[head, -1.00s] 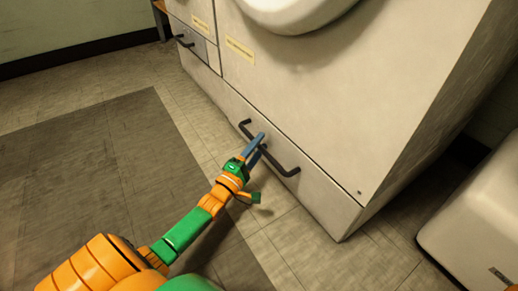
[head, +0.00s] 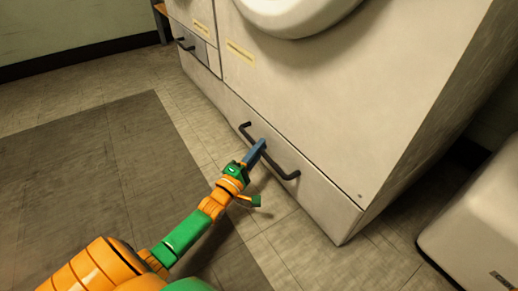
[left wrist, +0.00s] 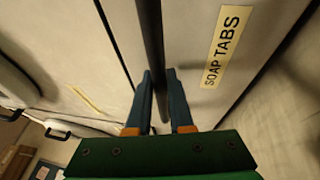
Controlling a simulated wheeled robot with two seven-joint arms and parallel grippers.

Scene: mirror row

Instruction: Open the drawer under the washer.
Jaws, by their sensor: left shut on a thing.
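The washer (head: 340,90) is a pale box with a round door at the top of the head view. Its low drawer (head: 325,203) runs along the bottom, its front looking flush with the body. A dark bar handle (head: 285,172) crosses the drawer front. My left gripper (head: 260,145) is shut on the middle of this handle. In the left wrist view, the blue fingers (left wrist: 160,100) stand on both sides of the dark bar (left wrist: 151,35). The drawer front there bears a "SOAP TABS" label (left wrist: 221,47). My right gripper is out of view.
A neighbouring unit with a dark handle (head: 186,44) stands further left. A white rounded object (head: 475,230) stands on the floor at the right. A dark mat (head: 85,170) lies on the left. The tiled floor before the drawer looks clear.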

